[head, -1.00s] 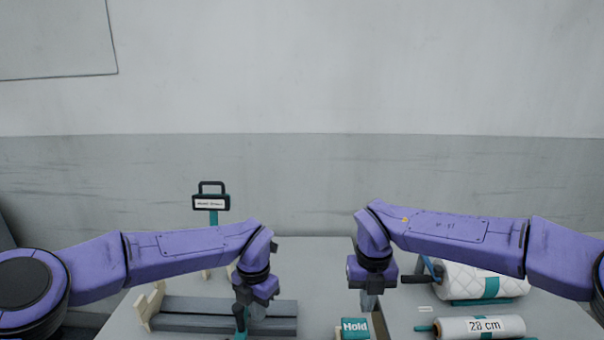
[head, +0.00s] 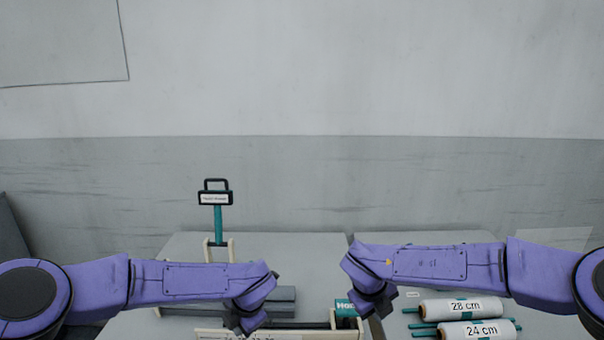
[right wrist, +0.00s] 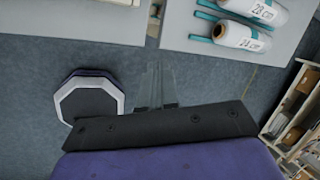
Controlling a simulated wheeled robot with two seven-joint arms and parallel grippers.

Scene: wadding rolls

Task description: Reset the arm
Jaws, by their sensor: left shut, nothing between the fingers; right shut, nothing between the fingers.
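My left arm comes in from the left in the head view and ends at my left gripper (head: 243,322), low over the left table (head: 290,246). My right arm comes in from the right and ends at my right gripper (head: 382,308), near the gap between the two tables. The right gripper's fingers (right wrist: 157,85) show pale and see-through in the right wrist view, over the floor. Both grippers are shut and empty. The left fingertips are hard to make out.
A roll marked 28 cm (head: 463,307) and one marked 24 cm (head: 477,330) lie on the right table (head: 420,239). A teal post with a label (head: 215,198) stands on the left table. A teal Hold block (head: 345,309) and grey bars (head: 283,294) are near the arms.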

